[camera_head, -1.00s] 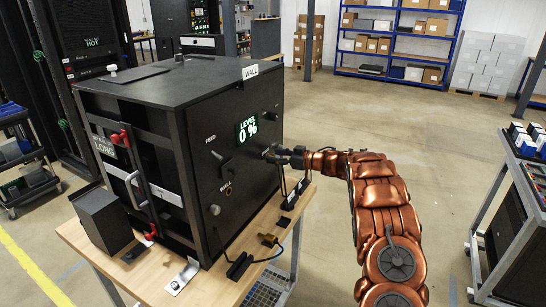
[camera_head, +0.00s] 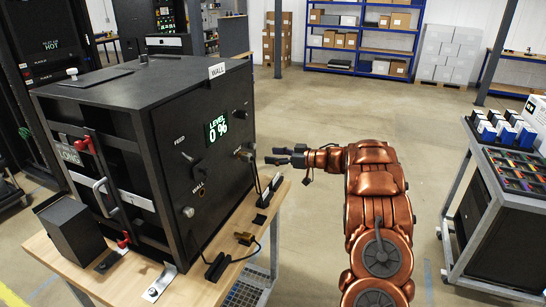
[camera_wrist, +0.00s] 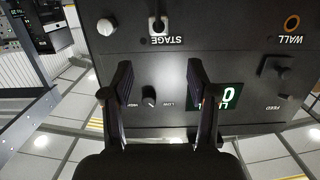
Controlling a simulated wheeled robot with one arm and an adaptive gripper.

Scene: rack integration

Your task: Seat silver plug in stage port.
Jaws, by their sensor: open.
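A silver plug (camera_wrist: 158,24) stands in the port marked STAGE on the dark box's front panel, in the upside-down wrist view. In the head view it is a small fitting (camera_head: 244,154) on the panel's right side, with a dark cable hanging below. I cannot tell how deep it sits. My gripper (camera_head: 284,156) is open and empty, apart from the panel and right of the plug. Its two fingers (camera_wrist: 158,76) point at the panel in the wrist view, with the plug beyond their tips.
The black box (camera_head: 120,88) stands on a wooden table (camera_head: 190,285). A brass plug (camera_head: 245,238) with a cable lies near black holders. The WALL port (camera_wrist: 291,22) shows an orange ring. A loaded cart (camera_head: 478,222) stands at right. Floor between cart and table is clear.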

